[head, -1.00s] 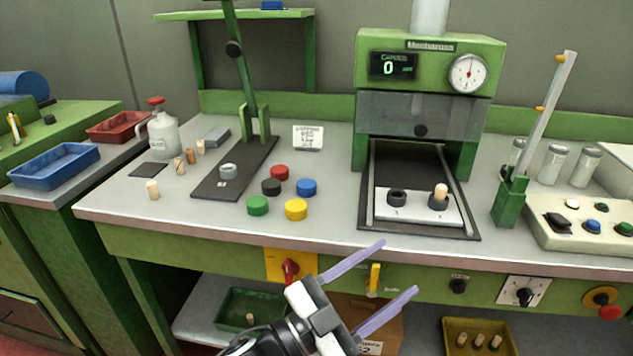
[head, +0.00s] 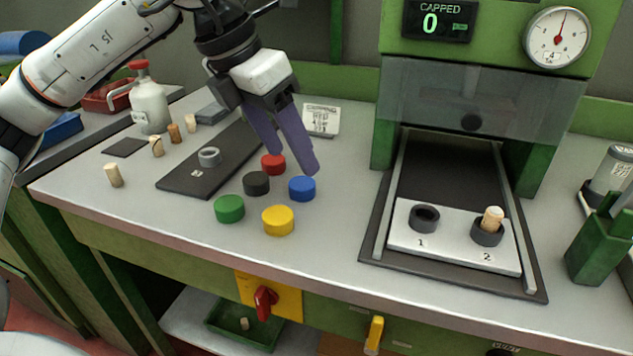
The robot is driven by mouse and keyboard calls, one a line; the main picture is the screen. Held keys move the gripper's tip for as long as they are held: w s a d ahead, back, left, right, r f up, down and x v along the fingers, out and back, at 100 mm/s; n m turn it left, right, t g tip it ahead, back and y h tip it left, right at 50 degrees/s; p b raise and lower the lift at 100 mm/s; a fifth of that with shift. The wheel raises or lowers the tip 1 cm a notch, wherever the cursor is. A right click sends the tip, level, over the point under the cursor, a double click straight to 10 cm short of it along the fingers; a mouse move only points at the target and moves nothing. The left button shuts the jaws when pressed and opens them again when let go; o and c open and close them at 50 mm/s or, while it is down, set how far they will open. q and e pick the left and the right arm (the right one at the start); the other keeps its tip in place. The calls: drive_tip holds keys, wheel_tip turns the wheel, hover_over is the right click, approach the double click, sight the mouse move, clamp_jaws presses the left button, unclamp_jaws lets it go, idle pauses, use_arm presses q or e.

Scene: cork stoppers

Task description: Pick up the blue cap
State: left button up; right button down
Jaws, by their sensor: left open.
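The blue cap (head: 302,189) lies flat on the grey bench, right of the black cap (head: 256,183) and just below the red cap (head: 273,163). A green cap (head: 229,209) and a yellow cap (head: 278,220) lie nearer the front edge. My left gripper (head: 294,164) points down above the caps, open and empty. Its right fingertip is close above the blue cap in the picture, and its left finger ends near the red cap. My right gripper is not in view.
A capping machine stands at right, its sliding plate (head: 455,244) holding two numbered holders, one with a cork (head: 492,219). A dark board (head: 190,177) with a grey ring lies left of the caps. Corks and a white jug (head: 150,105) stand at far left.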

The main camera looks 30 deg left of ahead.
sight(301, 183)
use_arm(q)
drive_tip(key=shift+n+y, duration=0.3)
drive_tip(key=shift+y, duration=0.1)
drive_tip(key=f, duration=0.1)
drive_tip(key=w+a+f, duration=0.2)
drive_tip(key=shift+f+b, duration=0.1)
drive_tip(key=shift+b, duration=0.3)
drive_tip(key=x, duration=0.5)
drive_tip(key=shift+w+d+f+b, duration=0.15)
drive_tip(key=shift+w+f+b, duration=0.1)
drive_tip(key=shift+w+b, duration=0.05)
drive_tip(key=c, duration=1.1)
